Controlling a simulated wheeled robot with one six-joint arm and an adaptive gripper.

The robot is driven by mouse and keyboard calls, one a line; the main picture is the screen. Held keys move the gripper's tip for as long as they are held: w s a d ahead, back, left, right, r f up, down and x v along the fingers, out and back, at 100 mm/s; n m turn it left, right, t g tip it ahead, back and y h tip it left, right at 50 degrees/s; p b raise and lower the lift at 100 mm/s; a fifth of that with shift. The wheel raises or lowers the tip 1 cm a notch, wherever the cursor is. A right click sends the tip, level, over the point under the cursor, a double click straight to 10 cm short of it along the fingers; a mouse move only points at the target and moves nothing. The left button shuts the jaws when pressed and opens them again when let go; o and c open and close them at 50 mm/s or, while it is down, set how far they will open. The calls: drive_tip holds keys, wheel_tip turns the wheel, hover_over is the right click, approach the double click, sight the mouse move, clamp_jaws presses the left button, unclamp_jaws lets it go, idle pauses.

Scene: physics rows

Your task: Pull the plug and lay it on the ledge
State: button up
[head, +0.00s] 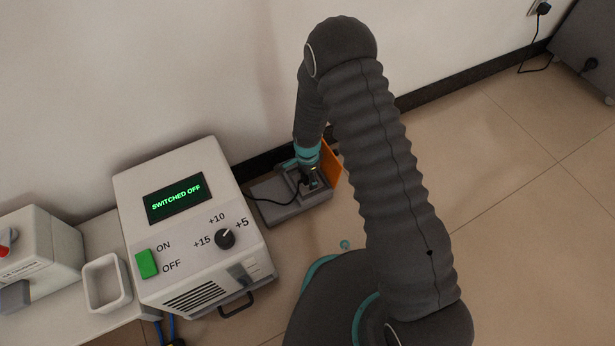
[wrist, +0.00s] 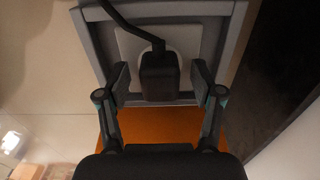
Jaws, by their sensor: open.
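The black plug (wrist: 158,76) sits upright on a pale square socket plate (wrist: 128,44) inside a grey frame, and its black cord (wrist: 125,22) runs to the upper left in the wrist view. My gripper (wrist: 160,84) is open, with one finger on each side of the plug and a small gap visible on both sides. In the head view my gripper (head: 311,180) is low over the grey socket unit (head: 290,210) and hides most of the plug. A flat grey part of the unit, with the cord across it, may be the ledge; I cannot tell for certain.
An orange panel (head: 332,163) stands right beside the socket unit. A white machine (head: 190,230) reading "SWITCHED OFF" stands to the left, its green switch (head: 146,263) on the front. The wall and dark skirting are close behind. Tiled floor to the right is clear.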

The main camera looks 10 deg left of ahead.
idle(0.4)
clamp_jaws()
drive_tip(key=shift+r, duration=0.2)
drive_tip(key=shift+r+p, duration=1.4)
drive_tip(key=shift+r, duration=1.45)
